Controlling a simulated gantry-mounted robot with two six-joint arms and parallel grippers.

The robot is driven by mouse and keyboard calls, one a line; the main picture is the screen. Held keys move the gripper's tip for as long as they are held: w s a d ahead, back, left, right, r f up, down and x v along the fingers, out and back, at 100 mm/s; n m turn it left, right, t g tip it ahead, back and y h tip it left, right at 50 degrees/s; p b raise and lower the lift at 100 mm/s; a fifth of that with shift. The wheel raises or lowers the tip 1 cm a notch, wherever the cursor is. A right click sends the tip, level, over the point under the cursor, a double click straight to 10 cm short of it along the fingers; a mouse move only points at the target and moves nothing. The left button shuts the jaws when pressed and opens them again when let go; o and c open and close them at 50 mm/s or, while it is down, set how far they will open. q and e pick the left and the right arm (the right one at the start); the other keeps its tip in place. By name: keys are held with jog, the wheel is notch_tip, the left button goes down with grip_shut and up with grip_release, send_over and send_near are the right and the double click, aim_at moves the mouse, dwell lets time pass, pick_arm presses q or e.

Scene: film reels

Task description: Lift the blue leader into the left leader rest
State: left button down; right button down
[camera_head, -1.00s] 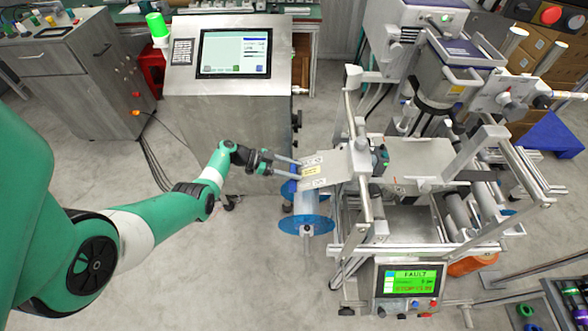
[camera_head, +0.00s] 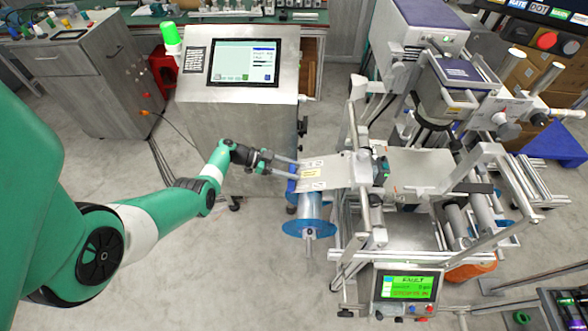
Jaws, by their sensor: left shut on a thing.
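My left gripper (camera_head: 292,168) reaches in from the left, its fingers at the left edge of the metal plate with pale labels (camera_head: 320,174) on the machine. It is shut on the blue leader (camera_head: 292,186), a small blue strip showing just under the fingertips. Most of the grip is too small to see clearly. Below the plate hangs a reel with a translucent blue flange (camera_head: 309,228) and a silvery roll. The plate looks like the left leader rest, though I cannot tell if the leader touches it. My right gripper is not in view.
The steel film machine (camera_head: 408,225) fills the right, with rollers, rails and a green fault screen (camera_head: 407,286) in front. A steel console with a monitor (camera_head: 243,60) and green lamp stands behind my left arm. The floor (camera_head: 230,285) at front centre is clear.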

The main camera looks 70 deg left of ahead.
pick_arm(q)
jog(key=s+a+r+p, duration=0.1)
jog(key=s+r+p, duration=0.2)
jog(key=r+p, duration=0.3)
jog(key=shift+s+r+p, duration=0.2)
jog(key=shift+r+p, duration=0.15)
jog(key=shift+r, duration=0.05)
dwell(0.6)
jog(key=shift+a, duration=0.1)
jog(key=s+a+r+p, duration=0.1)
jog(key=s+r+p, duration=0.3)
jog(key=r+p, duration=0.3)
jog(key=shift+a+r, duration=0.2)
dwell(1.0)
jog(key=shift+w, duration=0.1)
jog(key=r+b+x, duration=0.1)
jog(key=b+x, duration=0.1)
jog(key=x, duration=1)
jog(key=shift+w+b, duration=0.2)
jog(key=shift+b, duration=0.2)
dwell(0.9)
jog(key=shift+d, duration=0.1)
